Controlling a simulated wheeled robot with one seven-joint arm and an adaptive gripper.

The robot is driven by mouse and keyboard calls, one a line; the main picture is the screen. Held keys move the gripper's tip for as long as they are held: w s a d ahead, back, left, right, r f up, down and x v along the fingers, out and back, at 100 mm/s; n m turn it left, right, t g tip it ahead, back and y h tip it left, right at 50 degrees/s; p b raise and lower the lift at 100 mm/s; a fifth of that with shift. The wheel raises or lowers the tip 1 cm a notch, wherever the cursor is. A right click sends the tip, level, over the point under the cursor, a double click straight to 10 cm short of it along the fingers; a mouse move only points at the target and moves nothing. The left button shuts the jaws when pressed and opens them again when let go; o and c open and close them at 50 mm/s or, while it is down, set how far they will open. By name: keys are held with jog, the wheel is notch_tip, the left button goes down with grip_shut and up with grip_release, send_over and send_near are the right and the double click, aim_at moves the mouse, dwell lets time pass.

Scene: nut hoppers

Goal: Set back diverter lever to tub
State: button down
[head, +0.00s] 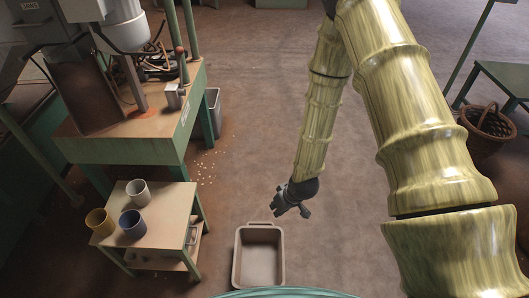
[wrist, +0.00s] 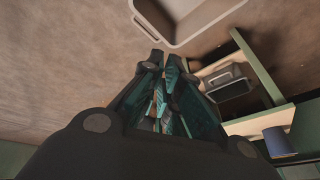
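A lever (head: 181,66) with a dark reddish knob rises from a small grey box on the green-edged bench, in the head view. It looks roughly upright with a slight tilt; its exact setting is too small to tell. A beige tub (head: 259,257) stands empty on the floor at the lower middle and shows at the top of the wrist view (wrist: 188,38). My gripper (head: 291,210) hangs above the floor behind the tub, well right of the lever and apart from it. In the wrist view its fingers (wrist: 164,62) look close together, with nothing clearly held.
The bench (head: 125,150) carries machinery and posts around the lever. A low stand (head: 165,220) holds several cups, with a tray on its shelf. A grey bin (head: 216,112) is beside the bench. A basket (head: 488,128) is at right. Open floor lies between bench and arm.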

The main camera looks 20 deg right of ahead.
jog(key=s+f+m+g+h, duration=0.1)
jog(key=s+f, duration=0.2)
jog(key=s, duration=1)
jog(key=s+d+f+m+g+h, duration=0.1)
jog(key=s+f+m+g, duration=0.1)
jog(key=s, duration=1.2)
jog(key=shift+d+f, duration=0.3)
jog(key=shift+f, duration=0.15)
